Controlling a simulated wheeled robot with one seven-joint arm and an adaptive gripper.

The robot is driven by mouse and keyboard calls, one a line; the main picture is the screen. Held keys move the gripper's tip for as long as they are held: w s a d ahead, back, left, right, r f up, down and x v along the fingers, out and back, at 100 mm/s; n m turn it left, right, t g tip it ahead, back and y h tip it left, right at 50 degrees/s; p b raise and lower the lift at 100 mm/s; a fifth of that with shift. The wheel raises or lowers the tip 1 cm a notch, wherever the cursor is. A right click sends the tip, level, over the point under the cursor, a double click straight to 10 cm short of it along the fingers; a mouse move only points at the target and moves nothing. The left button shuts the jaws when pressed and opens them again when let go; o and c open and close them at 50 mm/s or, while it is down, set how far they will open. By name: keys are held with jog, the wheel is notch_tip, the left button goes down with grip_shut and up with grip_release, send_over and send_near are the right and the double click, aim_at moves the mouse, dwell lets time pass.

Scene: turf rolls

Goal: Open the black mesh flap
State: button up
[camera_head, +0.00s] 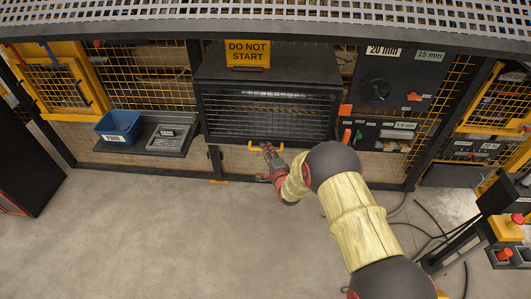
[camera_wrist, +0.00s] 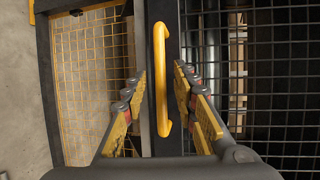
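The black mesh flap (camera_head: 270,115) is in its dark frame under the machine's hood, and it looks closed. Its yellow bar handle (camera_head: 254,148) runs along the bottom edge. In the wrist view the handle (camera_wrist: 161,55) stands upright in the middle, on the dark edge bar, with the mesh (camera_wrist: 275,75) to its right. My gripper (camera_head: 267,150) is at the handle. In the wrist view my gripper (camera_wrist: 160,72) is open, with one finger on each side of the handle and gaps visible on both sides.
A "DO NOT START" sign (camera_head: 248,53) stands on the hood. A blue bin (camera_head: 119,127) and grey tray (camera_head: 168,139) sit on a shelf at left. A knob panel (camera_head: 390,82) and orange-handled parts are at right. The floor (camera_head: 150,225) in front is clear; cables lie at right.

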jog(key=shift+w+a+f, duration=0.1)
jog(key=shift+w+a, duration=0.1)
jog(key=shift+w, duration=0.35)
grip_shut()
dwell(0.6)
